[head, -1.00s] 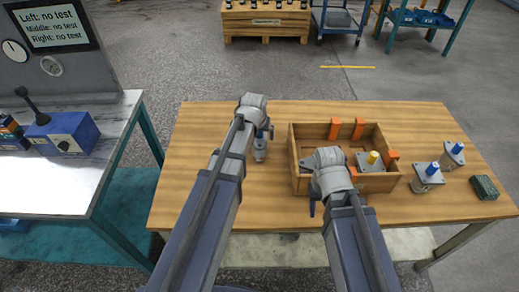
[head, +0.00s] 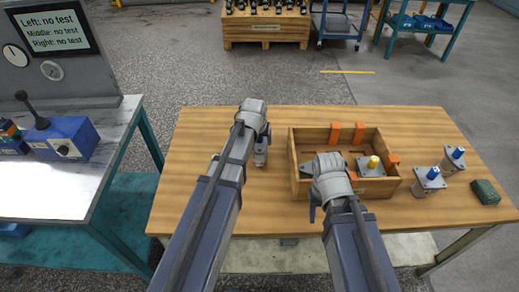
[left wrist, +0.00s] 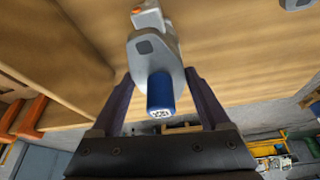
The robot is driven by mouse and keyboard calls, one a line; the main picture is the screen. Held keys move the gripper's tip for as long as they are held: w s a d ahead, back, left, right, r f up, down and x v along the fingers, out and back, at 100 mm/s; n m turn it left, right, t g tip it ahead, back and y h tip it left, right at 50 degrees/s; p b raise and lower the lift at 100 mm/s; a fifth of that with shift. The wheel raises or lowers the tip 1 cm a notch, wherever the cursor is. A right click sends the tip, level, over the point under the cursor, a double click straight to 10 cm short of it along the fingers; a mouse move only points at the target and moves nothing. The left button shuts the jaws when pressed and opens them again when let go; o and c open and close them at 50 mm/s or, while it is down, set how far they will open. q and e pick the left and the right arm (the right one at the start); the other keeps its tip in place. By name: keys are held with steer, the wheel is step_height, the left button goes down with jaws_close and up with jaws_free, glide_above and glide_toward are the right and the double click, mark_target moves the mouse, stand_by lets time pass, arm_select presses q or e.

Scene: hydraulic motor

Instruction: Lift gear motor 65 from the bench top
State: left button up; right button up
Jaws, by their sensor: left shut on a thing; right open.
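My left gripper (head: 260,141) is shut on a grey gear motor (head: 260,158) with a blue cap, at the left part of the wooden bench top (head: 400,122). In the left wrist view the motor (left wrist: 152,50) sits between the two dark fingers (left wrist: 160,92), its blue cap with a small code label facing the camera. I cannot read a number 65 on it. Whether its base touches the bench is unclear. My right gripper (head: 314,206) is open, low by the front left corner of the wooden crate; its fingers are partly hidden by the wrist.
The wooden crate (head: 307,136) with orange dividers holds a yellow-capped motor (head: 371,166). Two blue-capped motors (head: 428,181) (head: 453,160) and a dark green box (head: 486,192) stand to its right. The test bench (head: 112,132) is at left. The bench's back strip is clear.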

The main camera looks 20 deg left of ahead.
arm_select(q)
jaws_close()
arm_select(e)
steer(key=shift+r, duration=0.1)
arm_select(q)
step_height(320, 180, up, 10)
steer(key=p, duration=1)
arm_select(e)
step_height(320, 180, up, 10)
arm_select(q)
steer(key=shift+r, duration=0.1)
